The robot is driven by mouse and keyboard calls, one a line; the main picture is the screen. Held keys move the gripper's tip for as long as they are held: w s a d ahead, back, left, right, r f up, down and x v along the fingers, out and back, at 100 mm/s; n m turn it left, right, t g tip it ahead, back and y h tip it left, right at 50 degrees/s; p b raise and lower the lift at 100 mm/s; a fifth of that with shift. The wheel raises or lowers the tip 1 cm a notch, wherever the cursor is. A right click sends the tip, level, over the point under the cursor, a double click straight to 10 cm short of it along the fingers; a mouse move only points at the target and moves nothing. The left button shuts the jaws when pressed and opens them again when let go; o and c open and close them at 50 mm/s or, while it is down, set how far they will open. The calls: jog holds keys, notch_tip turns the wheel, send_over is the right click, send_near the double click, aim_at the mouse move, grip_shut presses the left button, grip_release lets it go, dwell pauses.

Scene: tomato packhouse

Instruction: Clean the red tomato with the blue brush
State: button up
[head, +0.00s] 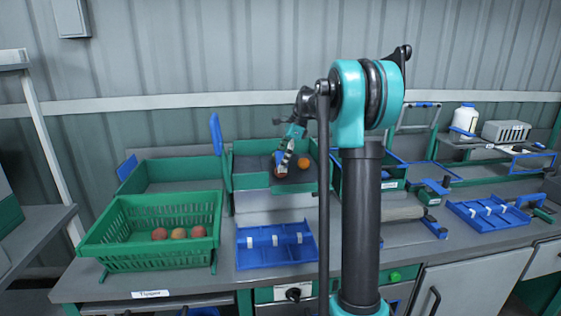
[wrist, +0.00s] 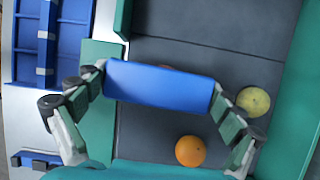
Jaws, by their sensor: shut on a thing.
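My gripper (head: 285,158) is over the green-walled bin (head: 240,147) at the back of the bench. In the wrist view my gripper (wrist: 160,83) is shut on the blue brush (wrist: 158,84), with a finger at each end of it. A sliver of a red tomato (wrist: 166,68) shows at the brush's upper edge; the brush hides most of it. I cannot tell whether they touch. An orange tomato (wrist: 190,151) and a yellow-green tomato (wrist: 253,101) lie on the dark bin floor, apart from the brush.
A green basket (head: 150,245) with 3 reddish tomatoes stands at the front left. A blue divided tray (head: 260,259) lies in front of the bin. Another blue tray (head: 486,216) is at the right. The bin's green walls stand close around my gripper.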

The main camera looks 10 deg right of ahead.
aim_at(281, 152)
jog(key=shift+w+d, duration=0.15)
jog(key=shift+w, duration=1.8)
jog(key=shift+s, duration=0.2)
jog(key=shift+s, duration=2)
jog(key=shift+w, duration=0.1)
jog(key=shift+w, duration=2.15)
jog(key=shift+s, duration=0.15)
jog(key=shift+s, duration=2.1)
